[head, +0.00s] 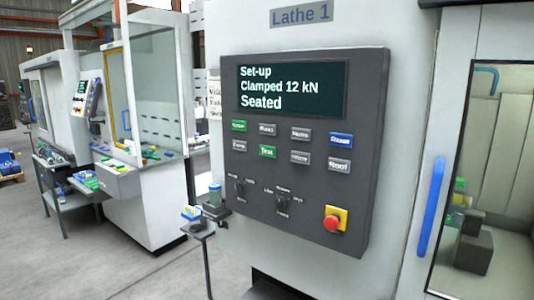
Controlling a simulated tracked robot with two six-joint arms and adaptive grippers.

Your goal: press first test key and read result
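The control panel (240,220) of the machine labelled Lathe 1 fills the middle of the head view. Its screen (328,88) reads "Set-up", "Clamped 12 kN", "Seated". Below it are two rows of keys. The green key marked Test (267,151) is in the lower row. Another green key (239,126) is at the upper left; its label is too blurred to read surely. A blue key (340,140) is at the upper right. Neither of my grippers is in view, and nothing covers the panel.
A red stop button (332,223) sits on a yellow plate at the panel's lower right. A blue door handle (431,207) is to the right. A small stand (199,232) is left of the panel. Other machines (150,195) stand further left, with open grey floor (95,262) before them.

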